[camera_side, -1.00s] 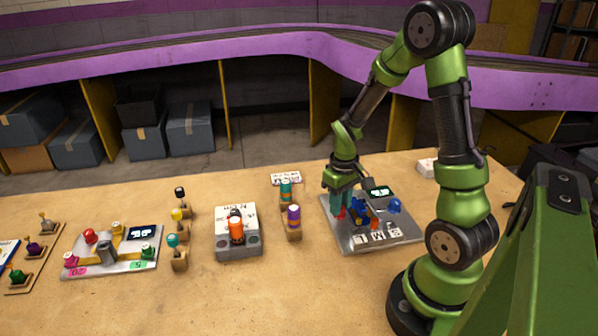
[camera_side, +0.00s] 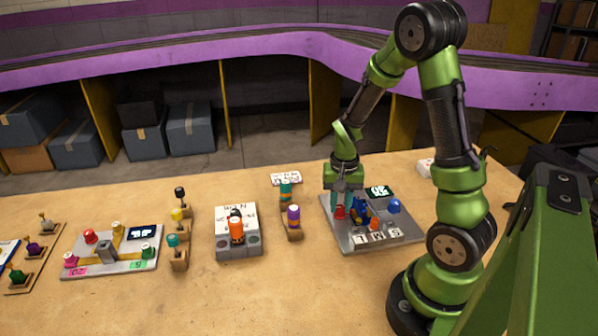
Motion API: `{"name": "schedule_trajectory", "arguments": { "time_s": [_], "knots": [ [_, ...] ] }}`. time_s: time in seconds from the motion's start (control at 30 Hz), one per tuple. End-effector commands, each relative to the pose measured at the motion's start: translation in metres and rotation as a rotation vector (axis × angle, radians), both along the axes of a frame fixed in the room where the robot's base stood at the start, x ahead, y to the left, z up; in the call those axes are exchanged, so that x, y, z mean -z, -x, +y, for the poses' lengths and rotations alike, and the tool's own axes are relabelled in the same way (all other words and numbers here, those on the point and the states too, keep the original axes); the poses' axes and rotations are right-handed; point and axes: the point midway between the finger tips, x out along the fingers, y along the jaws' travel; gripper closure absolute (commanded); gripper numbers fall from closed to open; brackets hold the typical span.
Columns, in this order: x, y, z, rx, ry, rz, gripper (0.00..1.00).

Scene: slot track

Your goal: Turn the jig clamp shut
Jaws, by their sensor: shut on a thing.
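The jig (camera_side: 400,238) is a grey plate at the right of the table. A blue clamp-like part (camera_side: 361,211) stands on it, with a red knob (camera_side: 340,213) to its left. An orange knob (camera_side: 375,224) and a blue knob (camera_side: 394,206) are to its right. My gripper (camera_side: 341,206) points down at the plate's left side, its teal fingers shut on the red knob. The fingers partly hide the knob, and I cannot tell how it joins the blue part.
To the left are a grey block with an orange peg (camera_side: 237,232), wooden stands with coloured pegs (camera_side: 294,222), and a knobbed panel (camera_side: 110,255). The table front is clear.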

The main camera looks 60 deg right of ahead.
Motion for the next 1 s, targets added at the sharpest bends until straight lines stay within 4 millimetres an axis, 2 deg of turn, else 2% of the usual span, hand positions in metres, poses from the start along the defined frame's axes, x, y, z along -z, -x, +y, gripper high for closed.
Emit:
{"name": "schedule_trajectory", "arguments": {
  "time_s": [0.57, 0.6, 0.73, 0.77, 1.0],
  "knots": [
    [-0.0001, 0.0000, -0.0001, 0.036, -0.001, 0.001, 1.00],
    [-0.0001, 0.0000, -0.0001, 0.036, -0.001, 0.001, 0.70],
    [0.0000, 0.0001, -0.0001, 0.035, 0.000, 0.000, 0.50],
    [0.0000, 0.0001, -0.0001, 0.035, 0.000, 0.000, 0.48],
    [-0.0002, 0.0000, 0.0000, 0.033, 0.000, 0.000, 0.48]
  ]
}}
